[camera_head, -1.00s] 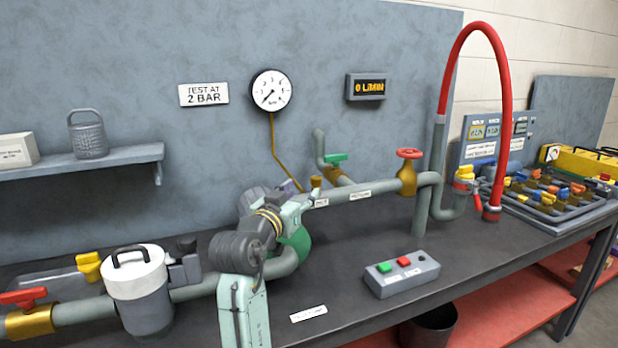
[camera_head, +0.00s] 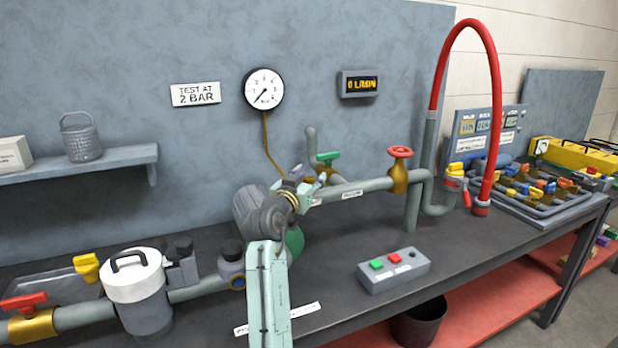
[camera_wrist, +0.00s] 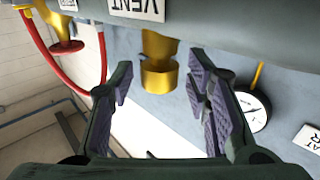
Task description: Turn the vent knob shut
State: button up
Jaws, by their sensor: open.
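In the wrist view, the brass-yellow vent knob (camera_wrist: 159,72) hangs in the picture below the grey pipe (camera_wrist: 220,22), which carries a white VENT label (camera_wrist: 138,8). My gripper (camera_wrist: 160,82) is open, with a purple-padded finger on each side of the knob. A gap shows between the knob and both fingers. In the head view, my gripper (camera_head: 309,186) is at the pipe just left of the red-wheeled brass valve. My wrist and fingers partly cover the knob there, so its turn angle is unclear.
A round gauge (camera_head: 263,88) and a flow display (camera_head: 358,84) are on the back panel. A green-handled valve (camera_head: 328,157) stands behind my gripper, and a red handwheel (camera_head: 400,152) to its right. A grey button box (camera_head: 393,270) sits on the bench in front.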

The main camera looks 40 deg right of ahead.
jog(key=shift+c, duration=0.4)
grip_shut()
jog(key=shift+w+f+m+g+b, duration=0.15)
jog(key=shift+m+g+b, duration=0.2)
jog(key=shift+b, duration=0.4)
jog(key=shift+f+m+g+h+b, duration=0.1)
jog(key=shift+m+g+h+b, duration=0.65)
jog(key=shift+g+b, duration=0.35)
jog(key=shift+r+m+g+h+b, duration=0.2)
jog(key=shift+m+g+b, duration=0.3)
jog(key=shift+g, duration=0.4)
jog(key=shift+r+m+g+h+b, duration=0.1)
jog(key=shift+m+g+h+b, duration=0.2)
jog(key=shift+m+g, duration=0.45)
